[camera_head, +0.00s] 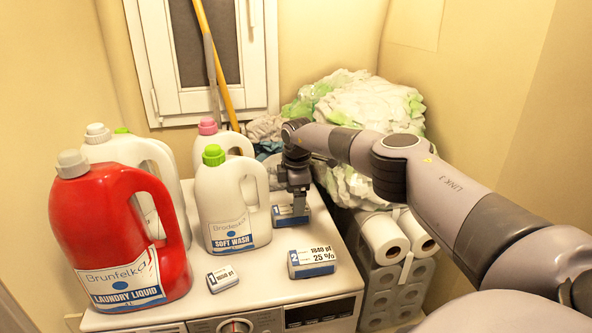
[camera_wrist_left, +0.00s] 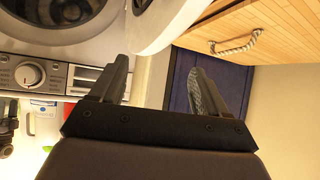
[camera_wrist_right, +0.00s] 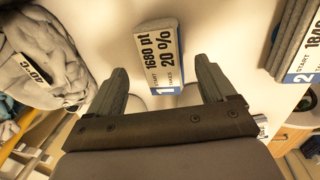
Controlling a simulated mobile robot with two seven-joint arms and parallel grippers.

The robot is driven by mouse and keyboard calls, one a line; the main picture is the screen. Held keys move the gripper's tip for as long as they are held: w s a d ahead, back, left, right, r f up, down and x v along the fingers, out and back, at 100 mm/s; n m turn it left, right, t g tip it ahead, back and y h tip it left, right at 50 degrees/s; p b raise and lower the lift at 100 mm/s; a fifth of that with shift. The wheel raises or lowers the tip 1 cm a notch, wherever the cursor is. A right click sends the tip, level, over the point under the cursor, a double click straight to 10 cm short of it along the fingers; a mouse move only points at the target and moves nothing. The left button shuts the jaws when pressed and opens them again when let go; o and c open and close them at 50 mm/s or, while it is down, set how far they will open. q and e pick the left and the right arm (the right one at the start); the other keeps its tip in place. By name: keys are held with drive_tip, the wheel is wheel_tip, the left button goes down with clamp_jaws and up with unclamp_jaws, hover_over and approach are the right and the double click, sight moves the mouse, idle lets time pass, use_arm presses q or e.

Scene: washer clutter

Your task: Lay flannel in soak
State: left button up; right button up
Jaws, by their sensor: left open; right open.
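I cannot tell which thing is the flannel or the soak. A grey cloth (camera_wrist_right: 45,50) with a 40°C tag lies at the left of the right wrist view. Bluish and grey cloths (camera_head: 266,147) show behind the bottles in the head view. My right gripper (camera_head: 297,200) hangs over the washer top, above a pack marked 1 (camera_head: 289,221). In the right wrist view this gripper (camera_wrist_right: 163,80) is open, with the pack (camera_wrist_right: 156,52) beyond its fingers, not gripped. My left gripper (camera_wrist_left: 160,80) is open and empty near the washer front; the head view does not show it.
The washer top (camera_head: 265,284) bears a red bottle (camera_head: 124,230), a Soft Wash bottle (camera_head: 226,205), more white bottles, a pack marked 2 (camera_head: 311,262) and a small one (camera_head: 222,279). Heaped white-green cloth (camera_head: 372,103) and paper rolls (camera_head: 382,237) stand at right.

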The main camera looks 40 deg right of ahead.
sight(290, 209)
wheel_tip(290, 209, up, 7)
drive_tip(key=shift+s+a+f, duration=0.2)
drive_tip(key=shift+s+a, duration=0.05)
drive_tip(key=shift+s, duration=0.2)
drive_tip(key=shift+a+r+b, duration=0.1)
drive_tip(key=shift+r+b, duration=0.2)
drive_tip(key=shift+c, duration=1.1)
drive_tip(key=f, duration=0.1)
drive_tip(key=f+y, duration=0.1)
drive_tip(key=a+f+t+y, duration=0.1)
drive_tip(key=shift+w+n, duration=0.3)
drive_tip(key=shift+n, duration=0.1)
drive_tip(key=shift+s+d+f+y, duration=0.1)
drive_tip(key=shift+d+f+y, duration=0.2)
drive_tip(key=shift+f+y, duration=0.25)
drive_tip(key=shift+s+d+f+t+y, duration=0.15)
drive_tip(key=shift+d+f+t+y, duration=0.1)
drive_tip(key=shift+d+f, duration=0.25)
drive_tip(key=shift+s+d+f+t+y, duration=0.15)
drive_tip(key=shift+d+f+t, duration=0.1)
drive_tip(key=shift+d+f, duration=0.2)
drive_tip(key=shift+x, duration=1.95)
drive_tip(key=shift+b+x, duration=1.3)
drive_tip(key=shift+x, duration=0.25)
